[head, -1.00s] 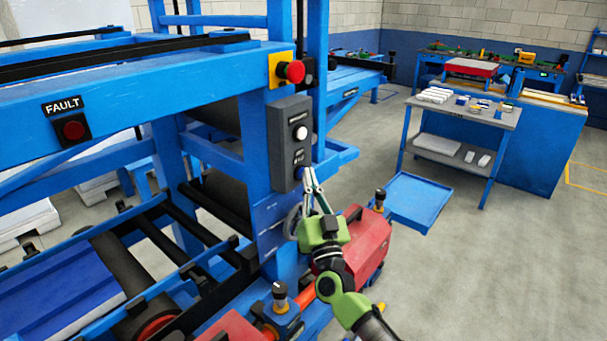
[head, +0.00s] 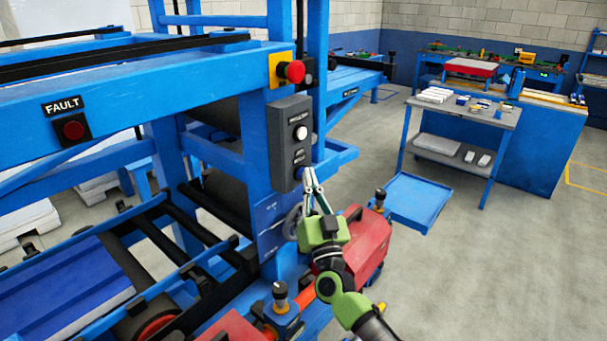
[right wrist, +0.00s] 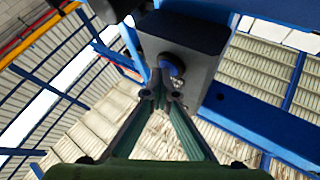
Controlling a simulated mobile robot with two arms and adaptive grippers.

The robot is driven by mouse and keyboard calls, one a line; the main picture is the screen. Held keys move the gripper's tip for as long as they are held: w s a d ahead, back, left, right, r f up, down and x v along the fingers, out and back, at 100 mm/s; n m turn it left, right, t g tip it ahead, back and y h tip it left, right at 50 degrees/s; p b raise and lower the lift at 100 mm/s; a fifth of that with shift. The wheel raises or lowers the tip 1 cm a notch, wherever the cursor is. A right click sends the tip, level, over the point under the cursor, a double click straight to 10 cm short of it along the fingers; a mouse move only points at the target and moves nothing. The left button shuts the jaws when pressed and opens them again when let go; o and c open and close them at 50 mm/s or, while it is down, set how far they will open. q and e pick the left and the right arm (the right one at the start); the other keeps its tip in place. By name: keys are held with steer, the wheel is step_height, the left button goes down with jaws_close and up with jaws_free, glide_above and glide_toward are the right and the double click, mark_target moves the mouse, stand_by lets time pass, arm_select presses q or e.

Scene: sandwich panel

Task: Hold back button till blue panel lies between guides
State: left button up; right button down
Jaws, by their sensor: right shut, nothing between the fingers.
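The grey control box (head: 279,150) hangs on the blue post. It has a white button (head: 300,133) above and a blue button below, mostly hidden by my fingers in the head view. The blue button (right wrist: 172,66) shows in the right wrist view. My right gripper (head: 306,174) is shut and empty, its fingertips at the blue button; I cannot tell whether they press it. The blue panel (head: 62,280), with a pale edge, lies on the conveyor at lower left, between side rails (head: 170,278). My left gripper is out of view.
A red emergency stop (head: 291,72) sits above the box. A dark red FAULT lamp (head: 74,130) is on the beam. Red motor housing (head: 365,240) is close beside my right arm. A grey table (head: 462,112) stands to the right, with open floor in front.

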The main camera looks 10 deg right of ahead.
stand_by(0.3)
steer(key=shift+s+d+p, duration=0.45)
steer(key=shift+s, duration=0.2)
steer(key=shift+d, duration=0.1)
steer(key=s+d+p, duration=0.1)
steer(key=s, duration=0.1)
steer(key=s+d+p, duration=0.1)
steer(key=s+d, duration=0.1)
stand_by(0.9)
